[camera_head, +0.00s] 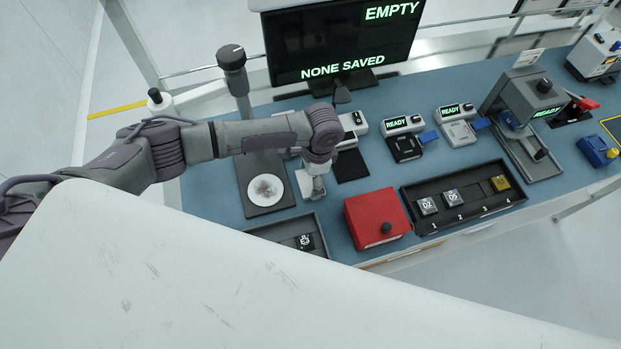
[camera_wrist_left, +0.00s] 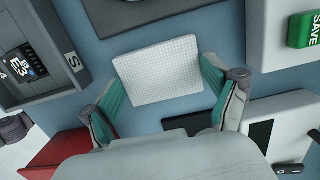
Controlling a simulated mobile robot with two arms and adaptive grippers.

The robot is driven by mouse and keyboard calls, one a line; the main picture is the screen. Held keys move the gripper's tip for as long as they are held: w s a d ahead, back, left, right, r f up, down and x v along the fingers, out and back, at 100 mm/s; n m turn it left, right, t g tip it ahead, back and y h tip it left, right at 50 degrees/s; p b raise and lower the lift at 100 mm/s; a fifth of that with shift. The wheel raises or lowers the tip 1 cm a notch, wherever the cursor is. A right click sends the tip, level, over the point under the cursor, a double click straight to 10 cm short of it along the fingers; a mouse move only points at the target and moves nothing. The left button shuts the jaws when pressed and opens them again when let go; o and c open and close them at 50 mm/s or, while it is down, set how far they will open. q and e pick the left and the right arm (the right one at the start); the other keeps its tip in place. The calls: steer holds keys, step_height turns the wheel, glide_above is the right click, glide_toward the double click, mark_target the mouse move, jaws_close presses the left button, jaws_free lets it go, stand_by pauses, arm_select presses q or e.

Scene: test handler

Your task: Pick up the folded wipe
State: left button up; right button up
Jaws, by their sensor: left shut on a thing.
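The folded wipe (camera_wrist_left: 158,68) is a white square with a fine grid texture, seen in the left wrist view between two green-padded fingers. My left gripper (camera_wrist_left: 162,80) is shut on it at its two sides. In the head view my left gripper (camera_head: 312,187) points down over the blue bench, between the dark plate with a round white disc and the red box. There the wipe is mostly hidden by the gripper, and I cannot tell its height above the bench. My right gripper is not in view.
The red box (camera_head: 376,218) stands close to the right of the gripper. A dark tray (camera_head: 268,233) lies in front, and a plate with a white disc (camera_head: 266,190) lies to the left. A slotted rack (camera_head: 462,214) and the monitor (camera_head: 340,40) stand farther off.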

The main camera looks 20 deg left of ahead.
mark_target(305, 181)
arm_select(q)
steer(key=r+b, duration=0.1)
steer(key=r, duration=0.1)
steer(key=a+r+b, duration=0.1)
steer(key=r, duration=0.1)
steer(key=s+a+r+b, duration=0.3)
steer(key=a+r, duration=0.4)
steer(key=a, duration=0.3)
steer(key=shift+s, duration=0.3)
steer(key=shift+f, duration=0.1)
